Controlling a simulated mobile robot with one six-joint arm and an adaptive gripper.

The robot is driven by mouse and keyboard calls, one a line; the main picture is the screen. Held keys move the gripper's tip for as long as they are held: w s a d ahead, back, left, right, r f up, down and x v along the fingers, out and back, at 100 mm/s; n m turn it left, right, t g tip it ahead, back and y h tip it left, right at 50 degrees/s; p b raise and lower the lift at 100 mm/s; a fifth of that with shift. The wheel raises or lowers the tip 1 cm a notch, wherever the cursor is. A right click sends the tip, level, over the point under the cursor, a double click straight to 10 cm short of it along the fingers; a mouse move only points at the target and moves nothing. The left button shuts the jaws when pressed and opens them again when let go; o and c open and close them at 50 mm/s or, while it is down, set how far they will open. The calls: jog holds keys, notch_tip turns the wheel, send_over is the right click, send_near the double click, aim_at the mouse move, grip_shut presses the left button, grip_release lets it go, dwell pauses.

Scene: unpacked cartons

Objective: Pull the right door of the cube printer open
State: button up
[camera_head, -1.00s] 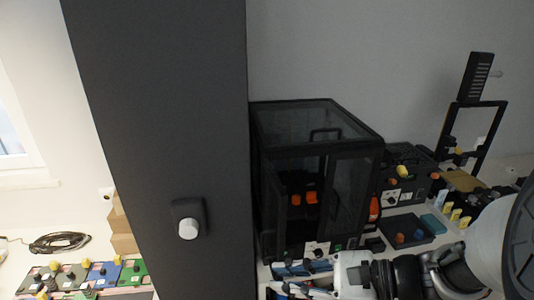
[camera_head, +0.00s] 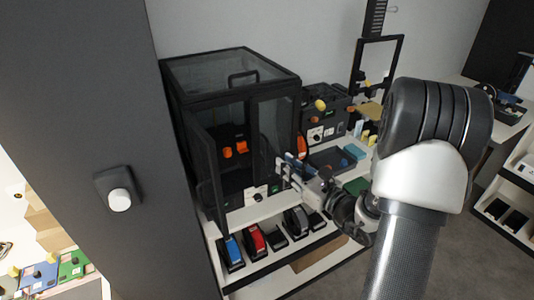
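The cube printer (camera_head: 232,55) is a black-framed box with see-through panels and orange parts inside, standing on a white shelf. Its left door (camera_head: 208,180) is swung out toward me. Its right door (camera_head: 275,133) is a dark framed pane that looks closed across the right half of the front. My gripper (camera_head: 281,168) is in front of the lower part of the right door, with its fingers apart. I cannot tell whether the fingers touch the door, and its handle is not clear to see.
A dark column (camera_head: 110,100) with a knob fills the left. A black device with knobs (camera_head: 327,120) and a blue tray (camera_head: 355,152) stand right of the printer. Red and blue items (camera_head: 254,241) lie on the lower shelf. Floor is open at the lower right.

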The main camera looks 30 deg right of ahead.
aim_at(267, 163)
jog(key=x, duration=0.9)
jog(key=shift+b, duration=0.4)
jog(key=shift+c, duration=0.4)
grip_shut()
